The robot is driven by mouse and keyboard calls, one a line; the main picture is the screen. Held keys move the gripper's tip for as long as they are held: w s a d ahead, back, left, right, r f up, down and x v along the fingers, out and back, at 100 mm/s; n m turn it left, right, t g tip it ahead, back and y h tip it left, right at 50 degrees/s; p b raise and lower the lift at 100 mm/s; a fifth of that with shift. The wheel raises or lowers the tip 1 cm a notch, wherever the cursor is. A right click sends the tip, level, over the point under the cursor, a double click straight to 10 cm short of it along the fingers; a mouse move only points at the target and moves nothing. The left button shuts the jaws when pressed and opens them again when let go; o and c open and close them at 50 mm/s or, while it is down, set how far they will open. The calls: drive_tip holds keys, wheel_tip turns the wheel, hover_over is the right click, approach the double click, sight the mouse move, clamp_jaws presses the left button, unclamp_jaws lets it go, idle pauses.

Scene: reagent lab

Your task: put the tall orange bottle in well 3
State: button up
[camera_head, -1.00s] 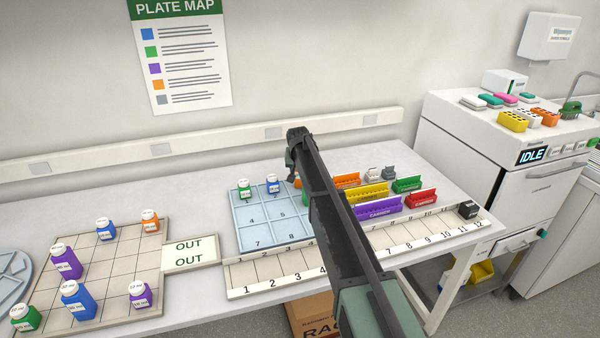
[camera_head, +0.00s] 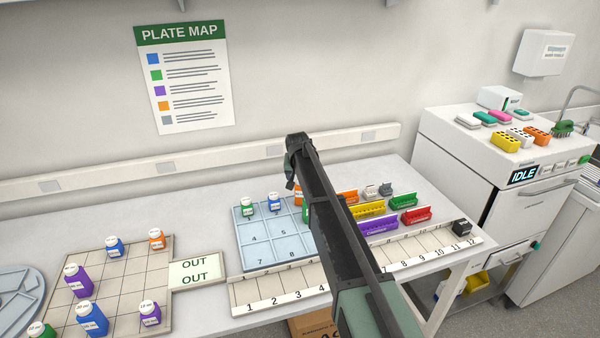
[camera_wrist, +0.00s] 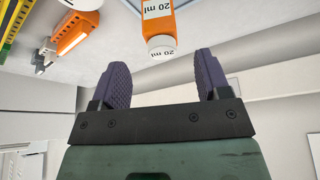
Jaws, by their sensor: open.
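An orange bottle (camera_wrist: 158,18) with a white cap and a "20 ml" label shows in the wrist view, just beyond my open fingers and apart from them. My gripper (camera_wrist: 162,75) is open and empty. In the head view, a sliver of orange bottle (camera_head: 298,196) shows beside my arm at the top right of the blue well tray (camera_head: 262,262), around where well 3 lies. My arm hides that tray's right side. A green bottle (camera_head: 248,207) and a blue bottle (camera_head: 274,202) stand in the tray's top row. My fingertips are hidden in the head view.
Another orange bottle (camera_head: 157,239) stands on the left grid (camera_head: 130,275) among blue and purple bottles. A numbered rack strip (camera_head: 262,292) runs along the front. Coloured carriers (camera_head: 368,210) stand right of my arm. The table behind the tray is clear.

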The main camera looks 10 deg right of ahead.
drive_tip(key=s+r+n+g, duration=0.1)
drive_tip(key=s+g, duration=0.1)
drive_tip(key=s, duration=2)
drive_tip(key=s+d+r+n+g+y+p, duration=0.1)
drive_tip(key=s+n+g, duration=0.1)
drive_tip(key=s, duration=2.1)
